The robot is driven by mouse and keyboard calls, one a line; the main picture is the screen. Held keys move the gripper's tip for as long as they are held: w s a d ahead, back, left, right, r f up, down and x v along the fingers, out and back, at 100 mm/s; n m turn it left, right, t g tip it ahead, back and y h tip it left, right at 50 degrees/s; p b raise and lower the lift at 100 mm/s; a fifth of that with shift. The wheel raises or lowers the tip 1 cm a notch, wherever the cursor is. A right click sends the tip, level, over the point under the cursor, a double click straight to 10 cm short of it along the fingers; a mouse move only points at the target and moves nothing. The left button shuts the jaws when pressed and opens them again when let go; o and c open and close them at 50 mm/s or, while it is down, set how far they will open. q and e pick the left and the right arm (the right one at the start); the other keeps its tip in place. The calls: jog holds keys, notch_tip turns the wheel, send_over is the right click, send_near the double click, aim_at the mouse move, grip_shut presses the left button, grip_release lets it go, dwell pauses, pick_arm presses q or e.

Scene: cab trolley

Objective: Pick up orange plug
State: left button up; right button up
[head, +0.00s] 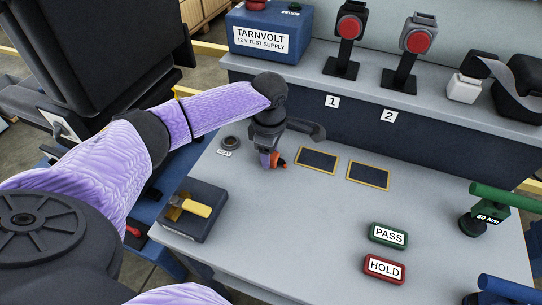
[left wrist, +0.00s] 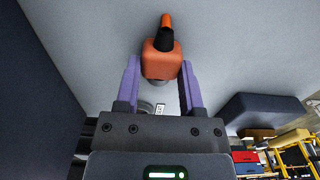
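The orange plug (head: 281,161) is low over the grey bench top, behind the middle, beside the fingertips of my left gripper (head: 270,160). In the left wrist view the orange plug (left wrist: 162,60) sits between the two purple fingers of my left gripper (left wrist: 160,75), with its dark and orange tail pointing away. The fingers flank it closely on both sides. I cannot tell whether they press on it or leave a thin gap. Whether the plug touches the bench is hidden. My right gripper is not in view.
Two dark yellow-edged pads (head: 317,160) lie right of the gripper. A round grey fitting (head: 231,142) is to its left. A dark box with a yellow lever (head: 196,209) stands front left. PASS (head: 388,235) and HOLD (head: 384,268) blocks lie front right. A raised shelf (head: 430,122) runs behind.

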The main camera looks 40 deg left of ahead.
pick_arm(q)
jog(key=c, duration=0.5)
grip_shut()
notch_tip(320, 180, up, 10)
jog(key=p, duration=0.5)
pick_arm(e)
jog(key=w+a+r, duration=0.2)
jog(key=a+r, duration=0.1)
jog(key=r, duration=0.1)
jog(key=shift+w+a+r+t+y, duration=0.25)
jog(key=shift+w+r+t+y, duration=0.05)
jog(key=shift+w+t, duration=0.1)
pick_arm(q)
jog(key=shift+d, duration=0.1)
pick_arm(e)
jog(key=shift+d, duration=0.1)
